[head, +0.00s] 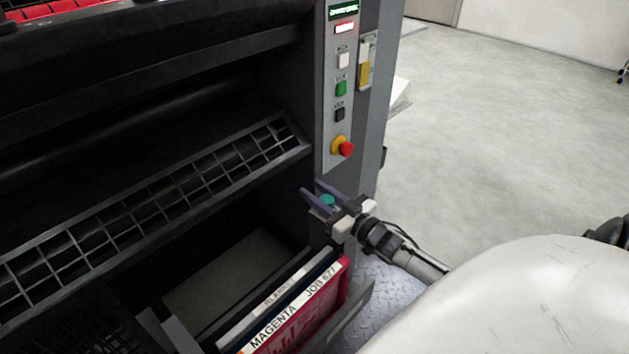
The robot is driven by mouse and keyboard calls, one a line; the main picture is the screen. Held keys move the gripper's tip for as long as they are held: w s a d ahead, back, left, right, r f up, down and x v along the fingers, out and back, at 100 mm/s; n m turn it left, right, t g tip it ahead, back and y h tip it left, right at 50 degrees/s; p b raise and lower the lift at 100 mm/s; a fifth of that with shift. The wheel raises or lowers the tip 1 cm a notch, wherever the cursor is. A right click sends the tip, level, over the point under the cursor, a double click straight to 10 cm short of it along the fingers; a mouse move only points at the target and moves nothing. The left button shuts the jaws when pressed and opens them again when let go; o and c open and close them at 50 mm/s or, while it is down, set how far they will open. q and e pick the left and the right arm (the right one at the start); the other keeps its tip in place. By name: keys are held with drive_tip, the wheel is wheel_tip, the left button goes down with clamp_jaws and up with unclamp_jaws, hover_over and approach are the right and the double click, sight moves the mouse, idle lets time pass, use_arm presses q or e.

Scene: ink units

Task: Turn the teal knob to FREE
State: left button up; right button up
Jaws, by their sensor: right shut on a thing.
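The teal knob (327,201) is on the dark front of the machine, below the control panel and just above the open bay. My right gripper (318,194) is at the knob, with a finger on either side of it, shut on it. The fingers and the gripper body hide part of the knob. Its pointer and any FREE marking cannot be made out. My left gripper is not in view.
The control panel (340,100) above has buttons and a red emergency knob (345,149). A slatted grille (150,211) crosses the left. Open floor (500,130) lies right.

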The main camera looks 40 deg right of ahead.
sight(331, 204)
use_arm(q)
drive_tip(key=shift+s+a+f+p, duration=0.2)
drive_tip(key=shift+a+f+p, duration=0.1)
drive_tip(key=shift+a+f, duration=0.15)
use_arm(e)
drive_tip(key=shift+d+m+h, duration=0.25)
drive_tip(key=shift+m+h, duration=0.35)
drive_tip(key=shift+h, duration=0.4)
drive_tip(key=o, duration=1)
drive_tip(key=shift+o, duration=0.2)
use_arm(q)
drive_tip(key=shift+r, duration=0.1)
use_arm(e)
drive_tip(key=shift+s, duration=0.1)
drive_tip(key=shift+s, duration=0.3)
drive_tip(key=s+p, duration=0.1)
drive_tip(key=s, duration=0.2)
drive_tip(key=s+p, duration=0.1)
drive_tip(key=s, duration=0.2)
drive_tip(key=s+a+p, duration=0.1)
drive_tip(key=s, duration=0.2)
drive_tip(key=shift+s, duration=0.25)
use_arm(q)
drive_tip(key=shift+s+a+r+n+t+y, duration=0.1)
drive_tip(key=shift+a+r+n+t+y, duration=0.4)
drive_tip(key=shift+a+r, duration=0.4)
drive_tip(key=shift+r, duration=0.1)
